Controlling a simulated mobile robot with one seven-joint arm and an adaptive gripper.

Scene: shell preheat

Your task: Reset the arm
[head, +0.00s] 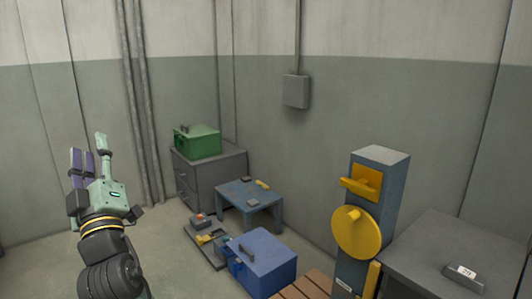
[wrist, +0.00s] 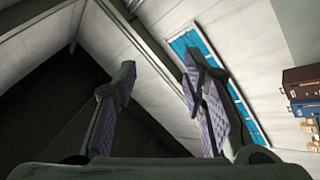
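My arm rises at the left of the head view, with my gripper (head: 90,158) at its top, pointing up in front of the grey wall. Its purple-padded fingers stand apart. In the wrist view my gripper (wrist: 160,88) shows two fingers spread wide with nothing between them. My gripper touches nothing that I can see.
A blue-grey post with a yellow wheel (head: 356,232) stands right of centre, beside a grey cabinet (head: 455,248). A blue box (head: 262,262), a low blue table (head: 248,193) and a green box (head: 197,142) on a grey drawer cabinet (head: 212,175) stand further back. Floor at left is clear.

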